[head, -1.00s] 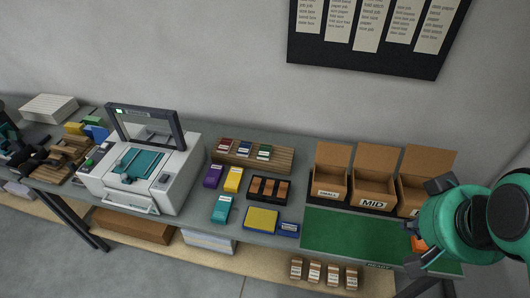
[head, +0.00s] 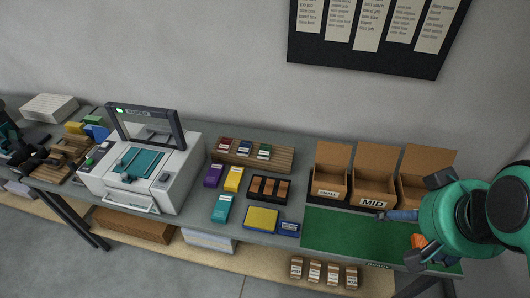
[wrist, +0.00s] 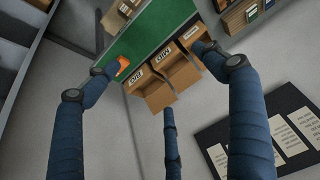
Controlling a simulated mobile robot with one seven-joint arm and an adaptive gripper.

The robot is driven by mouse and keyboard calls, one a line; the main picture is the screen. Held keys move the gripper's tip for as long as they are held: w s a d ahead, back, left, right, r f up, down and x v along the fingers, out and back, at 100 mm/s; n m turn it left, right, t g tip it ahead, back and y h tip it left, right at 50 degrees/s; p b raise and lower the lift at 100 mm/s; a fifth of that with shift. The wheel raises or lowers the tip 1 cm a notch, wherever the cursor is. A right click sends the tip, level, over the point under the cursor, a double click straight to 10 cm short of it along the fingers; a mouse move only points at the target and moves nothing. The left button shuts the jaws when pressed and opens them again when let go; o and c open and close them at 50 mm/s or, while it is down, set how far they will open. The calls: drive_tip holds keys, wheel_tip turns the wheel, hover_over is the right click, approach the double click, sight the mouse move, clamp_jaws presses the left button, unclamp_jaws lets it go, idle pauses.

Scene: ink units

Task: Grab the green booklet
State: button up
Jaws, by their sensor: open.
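A small item with a green top and a pale label (head: 264,151) lies on the wooden rack at the back of the bench, beside a blue one and a red one; it looks like the green booklet, but it is small here. My gripper (head: 412,222) is at the far right, above the right end of the green mat and far from the rack. In the wrist view its three dark blue fingers (wrist: 158,76) are spread open with nothing between them.
Open cardboard boxes (head: 370,187) stand behind the green mat (head: 340,231). An orange object (head: 418,241) lies on the mat near my gripper. A white machine (head: 150,180), purple, yellow and teal boxes, and a dark tray (head: 269,189) occupy the bench further left.

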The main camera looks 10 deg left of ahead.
drive_tip(key=w+a+r+g+p, duration=0.1)
drive_tip(key=w+a+r, duration=0.15)
drive_tip(key=w, duration=0.55)
drive_tip(key=w+a+r+p, duration=0.15)
drive_tip(key=w+a, duration=0.25)
drive_tip(key=w, duration=0.5)
drive_tip(key=w+a+r+g+p, duration=0.15)
drive_tip(key=w+a, duration=0.25)
drive_tip(key=w, duration=0.4)
drive_tip(key=g+p, duration=0.3)
drive_tip(key=p, duration=0.3)
hover_over(267, 151)
wheel_tip(267, 151, down, 29)
drive_tip(key=shift+w+r, duration=0.1)
drive_tip(key=shift+r, duration=0.05)
drive_tip(key=shift+f, duration=4.25)
drive_tip(key=shift+f, duration=0.15)
